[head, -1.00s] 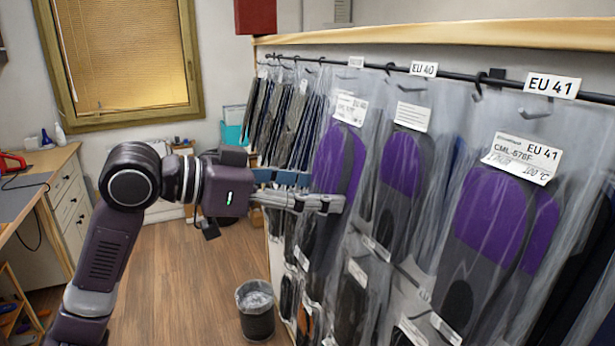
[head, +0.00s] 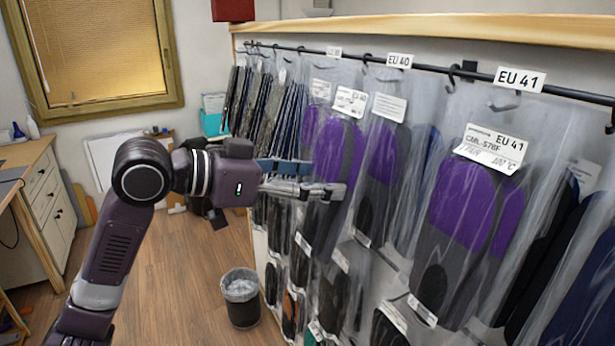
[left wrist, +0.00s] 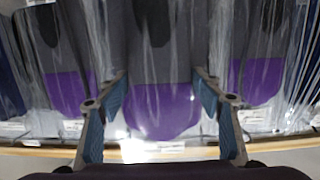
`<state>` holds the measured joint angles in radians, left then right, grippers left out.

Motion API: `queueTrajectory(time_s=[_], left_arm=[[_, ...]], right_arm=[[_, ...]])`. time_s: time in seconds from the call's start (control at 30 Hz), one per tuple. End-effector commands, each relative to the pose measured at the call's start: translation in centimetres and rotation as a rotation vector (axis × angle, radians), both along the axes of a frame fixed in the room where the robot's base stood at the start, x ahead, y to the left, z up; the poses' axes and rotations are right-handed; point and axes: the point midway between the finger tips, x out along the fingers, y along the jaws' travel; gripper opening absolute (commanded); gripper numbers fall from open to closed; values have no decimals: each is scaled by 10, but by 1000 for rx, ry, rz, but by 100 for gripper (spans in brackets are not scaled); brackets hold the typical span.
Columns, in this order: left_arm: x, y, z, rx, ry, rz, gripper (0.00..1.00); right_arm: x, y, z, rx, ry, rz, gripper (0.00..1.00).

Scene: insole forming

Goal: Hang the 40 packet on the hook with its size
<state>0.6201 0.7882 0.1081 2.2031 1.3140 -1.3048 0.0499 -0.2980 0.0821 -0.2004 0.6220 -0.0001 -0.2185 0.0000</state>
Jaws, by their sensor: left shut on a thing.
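My left gripper (head: 322,182) is shut on a clear packet with a purple and grey insole pair (head: 333,150). Its white label (head: 350,101) seems to read EU 40, though the print is small. The packet hangs upright in front of the rail's row of packets, left of the EU 40 sign (head: 399,61). A hook (head: 366,59) shows just left of that sign, with another purple packet (head: 382,150) below. In the left wrist view the purple insole (left wrist: 165,108) lies between the two fingers (left wrist: 163,82). My right gripper is not in view.
A large purple packet marked EU 41 (head: 475,205) hangs at right under the EU 41 sign (head: 520,79). Dark packets (head: 262,110) crowd the rail's far end. Lower rows hang below. A bin (head: 240,298) stands on the floor; the floor left of it is clear.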

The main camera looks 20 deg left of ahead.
Motion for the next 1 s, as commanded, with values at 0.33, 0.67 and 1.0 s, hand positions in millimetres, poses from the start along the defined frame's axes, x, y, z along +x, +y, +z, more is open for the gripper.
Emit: queueTrajectory(time_s=[0.33, 0.67, 1.0], left_arm=[[14, -11, 0, -2, -1, 0, 30], [27, -22, -2, -2, -1, -2, 30], [39, -31, -6, -1, -1, -1, 30]], right_arm=[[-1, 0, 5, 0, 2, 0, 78], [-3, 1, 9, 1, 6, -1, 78], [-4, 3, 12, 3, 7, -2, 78]])
